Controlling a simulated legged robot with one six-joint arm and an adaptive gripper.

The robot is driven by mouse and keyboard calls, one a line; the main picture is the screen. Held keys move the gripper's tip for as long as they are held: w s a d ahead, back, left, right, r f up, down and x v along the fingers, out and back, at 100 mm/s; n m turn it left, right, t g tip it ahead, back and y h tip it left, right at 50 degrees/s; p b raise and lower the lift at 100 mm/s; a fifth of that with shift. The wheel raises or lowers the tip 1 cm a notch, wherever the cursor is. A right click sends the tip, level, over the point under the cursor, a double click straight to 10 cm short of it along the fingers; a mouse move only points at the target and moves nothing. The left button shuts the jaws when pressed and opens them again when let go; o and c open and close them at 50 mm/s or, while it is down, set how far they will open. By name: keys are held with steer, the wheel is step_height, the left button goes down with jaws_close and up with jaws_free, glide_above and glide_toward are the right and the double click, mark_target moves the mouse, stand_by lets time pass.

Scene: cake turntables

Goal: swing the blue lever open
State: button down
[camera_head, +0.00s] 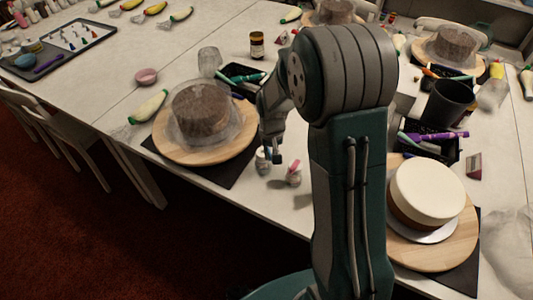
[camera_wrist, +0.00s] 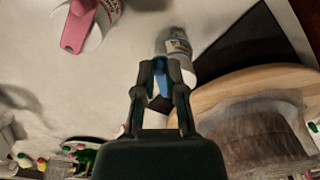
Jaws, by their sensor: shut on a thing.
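The blue lever (camera_wrist: 161,85) is on a small pale bottle (camera_wrist: 177,42) with a printed label, in the upper middle of the wrist view. My gripper (camera_wrist: 160,66) is shut on the blue lever, one dark finger on each side of it. The fingers hide part of the lever, so its exact angle is hard to tell. In the head view the bottle (camera_head: 263,162) stands on the white table, right of the left turntable, under my gripper (camera_head: 274,158).
A similar container with a pink lever (camera_wrist: 78,27) stands close by; it also shows in the head view (camera_head: 294,174). A wooden turntable (camera_wrist: 225,88) with a wrapped brown cake (camera_head: 201,110) is beside the bottle. A white cake (camera_head: 428,190) stands right of my arm.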

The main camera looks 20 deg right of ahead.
steer(key=shift+w+d+n, duration=0.2)
steer(key=shift+d+n, duration=0.3)
steer(key=shift+n, duration=0.85)
steer(key=shift+w+d+n, duration=0.25)
steer(key=shift+d+n, duration=0.25)
steer(key=shift+n, duration=0.9)
steer(key=shift+w+d+n, duration=0.2)
steer(key=shift+d+n, duration=0.3)
steer(key=shift+n, duration=0.85)
steer(key=c, duration=0.7)
jaws_free()
step_height(320, 180, up, 12)
steer(key=shift+w, duration=0.15)
